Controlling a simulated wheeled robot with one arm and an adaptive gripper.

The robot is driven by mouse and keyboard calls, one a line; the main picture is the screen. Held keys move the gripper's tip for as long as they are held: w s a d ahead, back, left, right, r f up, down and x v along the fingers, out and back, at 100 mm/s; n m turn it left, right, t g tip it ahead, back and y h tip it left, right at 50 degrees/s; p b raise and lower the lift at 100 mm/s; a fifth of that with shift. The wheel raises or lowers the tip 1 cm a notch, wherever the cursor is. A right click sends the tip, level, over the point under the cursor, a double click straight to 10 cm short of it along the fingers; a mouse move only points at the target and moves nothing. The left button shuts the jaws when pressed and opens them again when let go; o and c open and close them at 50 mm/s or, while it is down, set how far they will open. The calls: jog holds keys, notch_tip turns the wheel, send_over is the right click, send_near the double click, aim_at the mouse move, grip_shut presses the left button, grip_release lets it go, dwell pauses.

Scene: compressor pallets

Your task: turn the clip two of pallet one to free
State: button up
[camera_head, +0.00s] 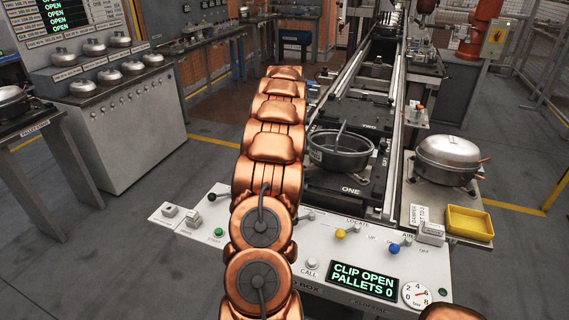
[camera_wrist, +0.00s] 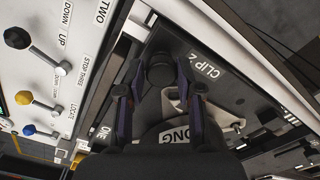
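In the wrist view, a dark round knob (camera_wrist: 160,72) stands beside the white label "CLIP 2" (camera_wrist: 206,72) on a dark plate. My gripper (camera_wrist: 160,68) has its two dark fingers on either side of the knob, with a small gap seeming to show. Pallet one (camera_head: 350,191), marked "ONE", lies at the front of the track in the head view and carries a dark pot (camera_head: 340,157). My copper arm hides the pallet's left side, and neither my gripper nor the clip can be made out in the head view.
A white control panel (camera_head: 390,262) with levers and a display reading "CLIP OPEN PALLETS 0" (camera_head: 363,282) lies in front. A lidded pot (camera_head: 448,160) and yellow tray (camera_head: 469,222) stand right of the track. Panel levers (camera_wrist: 18,38) show left in the wrist view.

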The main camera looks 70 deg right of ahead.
jog(key=shift+o, duration=1.9)
jog(key=shift+w, duration=0.1)
jog(key=shift+r, duration=0.1)
notch_tip(320, 180, up, 12)
